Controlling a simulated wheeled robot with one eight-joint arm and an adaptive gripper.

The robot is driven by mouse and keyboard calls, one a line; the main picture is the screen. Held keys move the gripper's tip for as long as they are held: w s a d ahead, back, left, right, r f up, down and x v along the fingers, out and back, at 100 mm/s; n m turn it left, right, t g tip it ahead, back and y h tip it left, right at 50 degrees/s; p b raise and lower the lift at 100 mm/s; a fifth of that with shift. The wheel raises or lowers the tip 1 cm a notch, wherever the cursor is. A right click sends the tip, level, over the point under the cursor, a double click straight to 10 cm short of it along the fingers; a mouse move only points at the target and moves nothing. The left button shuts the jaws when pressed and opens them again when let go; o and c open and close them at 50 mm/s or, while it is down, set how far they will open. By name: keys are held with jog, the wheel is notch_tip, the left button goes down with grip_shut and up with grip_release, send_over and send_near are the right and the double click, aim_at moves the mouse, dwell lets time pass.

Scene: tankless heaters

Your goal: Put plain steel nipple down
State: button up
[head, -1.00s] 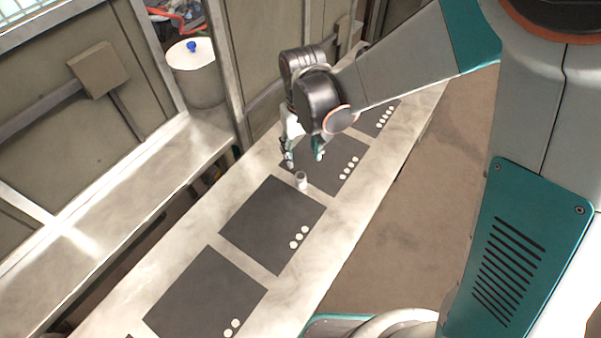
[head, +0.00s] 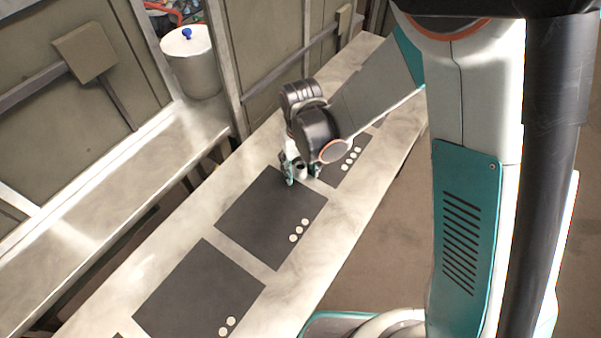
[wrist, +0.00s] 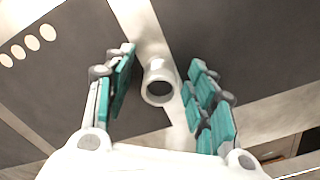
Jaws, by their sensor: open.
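The plain steel nipple (wrist: 158,82) is a short pale grey tube with an open round end facing the wrist camera. It appears to stand upright by the light strip between two dark squares. My gripper (wrist: 163,62) is open, with its teal-padded fingers on either side of the nipple and a visible gap to each. In the head view my gripper (head: 302,176) is low at the counter, with the nipple (head: 301,170) partly hidden between its fingers.
The long pale counter (head: 225,255) carries a row of dark squares (head: 265,215) with white dots along one edge. The nearer squares are bare.

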grip_shut()
jog(key=shift+r, duration=0.1)
